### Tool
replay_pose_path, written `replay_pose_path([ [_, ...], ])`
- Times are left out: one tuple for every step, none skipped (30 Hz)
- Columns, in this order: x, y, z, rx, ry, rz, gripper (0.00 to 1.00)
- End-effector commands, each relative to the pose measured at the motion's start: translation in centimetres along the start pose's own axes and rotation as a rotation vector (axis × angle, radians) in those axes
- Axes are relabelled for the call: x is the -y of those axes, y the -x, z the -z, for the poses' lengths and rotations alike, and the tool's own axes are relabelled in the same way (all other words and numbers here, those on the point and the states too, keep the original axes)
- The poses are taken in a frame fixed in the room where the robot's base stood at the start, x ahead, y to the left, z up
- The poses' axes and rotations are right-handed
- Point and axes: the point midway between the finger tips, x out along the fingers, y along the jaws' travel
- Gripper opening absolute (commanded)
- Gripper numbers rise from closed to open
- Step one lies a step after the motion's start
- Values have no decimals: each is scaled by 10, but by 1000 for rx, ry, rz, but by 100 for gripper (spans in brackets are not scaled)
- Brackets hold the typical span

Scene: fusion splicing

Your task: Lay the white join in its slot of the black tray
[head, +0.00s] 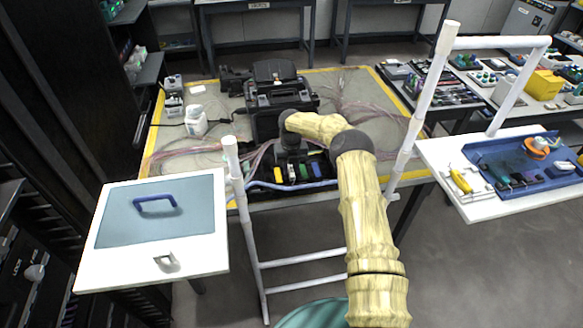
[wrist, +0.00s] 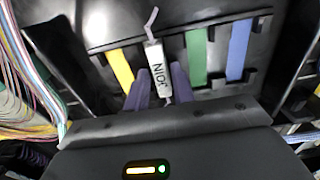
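The white join (wrist: 157,68), lettered JOIN, is a narrow bar with a thin pale fibre at each end. In the wrist view it lies between the yellow and green strips. The purple-grey fingers of my gripper (wrist: 160,84) stand close on both sides of its near half and look shut on it. The black tray (wrist: 124,38) is beneath; whether the join touches its floor I cannot tell. In the head view my gripper (head: 292,158) points down over the black tray (head: 268,172), and the join cannot be made out there.
Yellow (wrist: 121,68), green (wrist: 196,56) and blue (wrist: 238,50) strips lie in the tray. Coloured fibres (wrist: 32,75) run at the left. A black splicer (head: 278,95) stands behind the tray. White frame posts (head: 420,110) flank the arm, with side tables left and right.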

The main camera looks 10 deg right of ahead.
Motion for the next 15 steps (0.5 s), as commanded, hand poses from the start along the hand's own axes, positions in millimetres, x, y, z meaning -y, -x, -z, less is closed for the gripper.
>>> replay_pose_path([
  [0, 1, 0, 0, 0, 0, 35],
  [0, 1, 0, 0, 0, 0, 37],
  [0, 1, 0, 0, 0, 0, 37],
  [0, 1, 0, 0, 0, 0, 37],
  [0, 1, 0, 0, 0, 0, 37],
  [0, 1, 0, 0, 0, 0, 37],
  [1, 1, 0, 0, -1, 0, 37],
  [1, 1, 0, 0, -2, 0, 37],
  [1, 1, 0, 0, -2, 0, 37],
  [1, 1, 0, 0, -2, 0, 37],
  [1, 2, 0, 0, -2, 0, 37],
  [1, 3, 0, 1, -2, 0, 37],
  [1, 5, 0, 1, -2, -1, 37],
  [1, 6, 0, 1, -2, -1, 37],
  [1, 9, -1, 3, -2, 0, 37],
])
